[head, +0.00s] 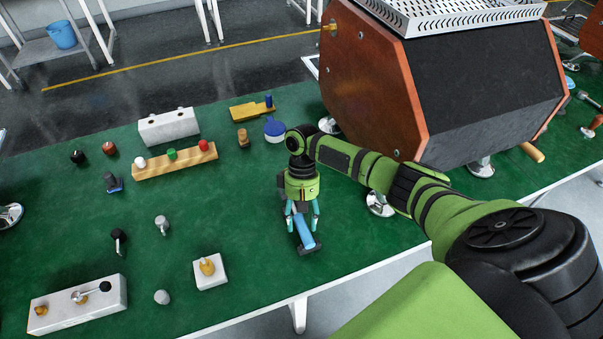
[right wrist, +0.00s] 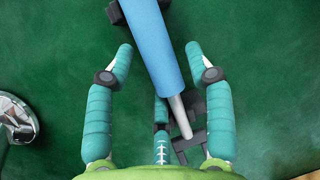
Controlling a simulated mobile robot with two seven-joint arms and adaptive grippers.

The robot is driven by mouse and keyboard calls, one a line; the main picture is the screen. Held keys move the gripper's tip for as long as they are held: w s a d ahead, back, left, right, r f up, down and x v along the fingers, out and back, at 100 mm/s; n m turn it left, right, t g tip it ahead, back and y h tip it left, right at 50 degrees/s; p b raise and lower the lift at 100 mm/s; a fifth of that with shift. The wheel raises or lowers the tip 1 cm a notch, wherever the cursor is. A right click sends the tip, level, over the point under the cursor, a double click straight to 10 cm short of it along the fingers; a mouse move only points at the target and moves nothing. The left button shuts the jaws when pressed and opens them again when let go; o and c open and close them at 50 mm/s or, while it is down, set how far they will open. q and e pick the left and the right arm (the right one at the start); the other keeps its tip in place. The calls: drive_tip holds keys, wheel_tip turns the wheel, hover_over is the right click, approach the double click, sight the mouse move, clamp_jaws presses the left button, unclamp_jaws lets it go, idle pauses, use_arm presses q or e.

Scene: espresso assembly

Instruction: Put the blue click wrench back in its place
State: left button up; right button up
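The blue click wrench (head: 304,232) is near the front edge of the green table, below my right gripper (head: 302,208). In the right wrist view the blue handle (right wrist: 152,40) runs between the gripper fingers (right wrist: 160,64), with a visible gap on both sides. A dark part shows at its far end, and a grey shaft and dark piece show at its near end. The fingers are apart and point down at the wrench. The head view does not clearly show whether the wrench touches the table. My left gripper is out of view.
A large wood-sided machine (head: 375,80) stands at the right. A wooden strip (head: 175,165) with coloured knobs, a white block (head: 168,127), a yellow wooden holder (head: 250,111) and a blue-topped round item (head: 274,128) stand left of my arm. Small parts lie at the left.

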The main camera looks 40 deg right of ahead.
drive_tip(key=shift+w, duration=0.2)
drive_tip(key=shift+d, duration=0.1)
drive_tip(key=v, duration=1.2)
drive_tip(key=shift+s, duration=0.25)
